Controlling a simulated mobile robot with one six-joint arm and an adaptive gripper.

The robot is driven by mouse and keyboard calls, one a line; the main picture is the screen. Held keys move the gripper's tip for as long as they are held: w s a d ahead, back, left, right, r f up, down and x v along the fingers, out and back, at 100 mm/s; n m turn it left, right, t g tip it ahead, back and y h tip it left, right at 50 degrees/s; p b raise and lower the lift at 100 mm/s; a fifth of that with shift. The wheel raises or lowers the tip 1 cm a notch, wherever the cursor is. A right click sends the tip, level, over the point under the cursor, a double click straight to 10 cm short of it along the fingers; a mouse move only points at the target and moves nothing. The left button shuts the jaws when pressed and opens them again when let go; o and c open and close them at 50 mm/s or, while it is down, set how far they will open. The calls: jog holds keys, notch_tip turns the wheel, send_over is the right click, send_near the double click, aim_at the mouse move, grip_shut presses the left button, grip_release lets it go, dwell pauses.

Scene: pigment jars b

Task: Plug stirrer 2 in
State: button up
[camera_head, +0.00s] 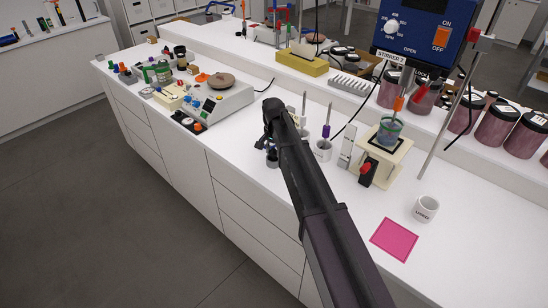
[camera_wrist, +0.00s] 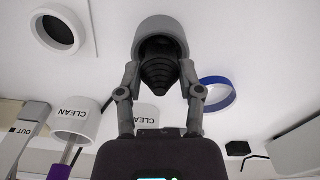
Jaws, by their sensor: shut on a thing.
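Stirrer 2, a blue box (camera_head: 418,32) with an orange ON/OFF switch, hangs at the upper right; its label (camera_head: 391,57) reads STIRRER 2. A thin black cord (camera_head: 362,105) curves down from its left side and goes out of sight behind my arm. My gripper (camera_head: 266,146) is low over the white counter beyond my arm. In the wrist view my gripper (camera_wrist: 160,84) is shut on a dark ribbed cone-shaped piece (camera_wrist: 165,70) within a grey rounded rim. I cannot tell whether this piece is the plug. No socket is clearly seen.
Mugs marked CLEAN (camera_wrist: 80,120) stand near my gripper. A beaker on a cream stand (camera_head: 389,132) is below the stirrer. Jars line the right back.

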aim_at(274, 150)
dwell(0.4)
notch_tip(274, 150, up, 3)
jog(key=p, duration=0.3)
jog(key=shift+r, duration=0.1)
jog(key=s+d+r+p, duration=0.1)
jog(key=s+d, duration=0.2)
jog(key=s, duration=0.4)
jog(key=s+d+p, duration=0.1)
jog(key=s+d, duration=0.2)
jog(key=s, duration=0.4)
jog(key=shift+s+d+r, duration=0.3)
jog(key=shift+d+r, duration=0.05)
jog(key=shift+d, duration=0.05)
jog(key=shift+w, duration=0.15)
jog(key=w+d+r+p, duration=0.2)
jog(key=w+r+p, duration=0.1)
jog(key=w, duration=0.4)
jog(key=shift+w+r, duration=0.25)
jog(key=shift+r, duration=0.05)
dwell(0.4)
jog(key=shift+f+b, duration=2.65)
jog(key=shift+f, duration=0.25)
jog(key=shift+f+b, duration=0.5)
